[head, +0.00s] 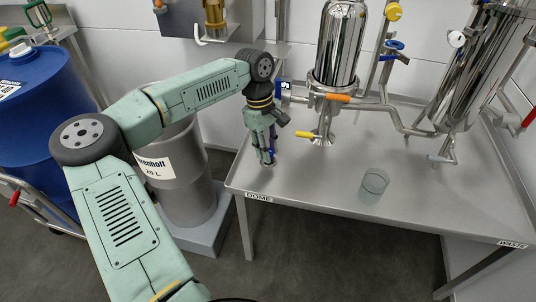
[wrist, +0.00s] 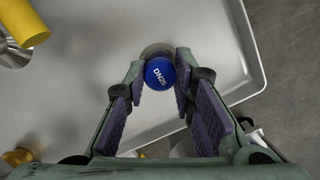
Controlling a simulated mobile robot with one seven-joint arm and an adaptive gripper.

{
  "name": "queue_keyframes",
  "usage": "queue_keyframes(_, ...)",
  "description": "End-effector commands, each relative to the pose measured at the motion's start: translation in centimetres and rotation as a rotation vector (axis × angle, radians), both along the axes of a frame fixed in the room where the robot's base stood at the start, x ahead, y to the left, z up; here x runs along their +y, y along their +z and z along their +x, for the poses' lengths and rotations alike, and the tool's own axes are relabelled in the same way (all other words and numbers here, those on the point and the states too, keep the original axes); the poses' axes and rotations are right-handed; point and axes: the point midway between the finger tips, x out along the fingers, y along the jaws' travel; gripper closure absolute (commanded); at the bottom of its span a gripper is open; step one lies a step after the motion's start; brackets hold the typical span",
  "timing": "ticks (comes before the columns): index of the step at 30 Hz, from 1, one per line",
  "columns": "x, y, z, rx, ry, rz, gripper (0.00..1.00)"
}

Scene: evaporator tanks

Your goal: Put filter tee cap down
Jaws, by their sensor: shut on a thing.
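My gripper (head: 267,158) points down over the left front corner of the steel table, just behind the label DOME (head: 258,197). In the wrist view my gripper (wrist: 159,80) is shut on the filter tee cap (wrist: 159,73), a round blue piece marked DN25 with a grey metal rim behind it. The cap sits between the fingertips, over the bare tabletop. In the head view the fingers mostly hide the cap. I cannot tell whether it touches the table.
The steel table (head: 330,185) is clear around the gripper. A glass beaker (head: 375,182) stands to the right. Behind are a shiny vessel (head: 341,45), pipes, an orange handle (head: 337,97) and a yellow handle (head: 305,134). A grey drum (head: 180,180) stands left of the table.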

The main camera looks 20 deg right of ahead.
Motion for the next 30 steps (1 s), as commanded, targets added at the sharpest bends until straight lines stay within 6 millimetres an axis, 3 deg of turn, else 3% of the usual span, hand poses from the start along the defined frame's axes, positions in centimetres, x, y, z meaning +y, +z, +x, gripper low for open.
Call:
queue_keyframes(6, 0.0, -2.8, -0.1, 0.002, -0.001, 0.000, 1.00)
queue_keyframes(17, 0.0, -3.4, -0.1, 0.001, -0.001, -0.001, 1.00)
queue_keyframes(18, 0.0, -3.4, -0.1, 0.001, -0.001, -0.001, 0.76)
queue_keyframes(27, 0.0, -3.3, -0.1, 0.001, -0.001, -0.001, 0.56)
queue_keyframes(30, 0.0, -3.3, -0.1, 0.001, -0.001, -0.001, 0.56)
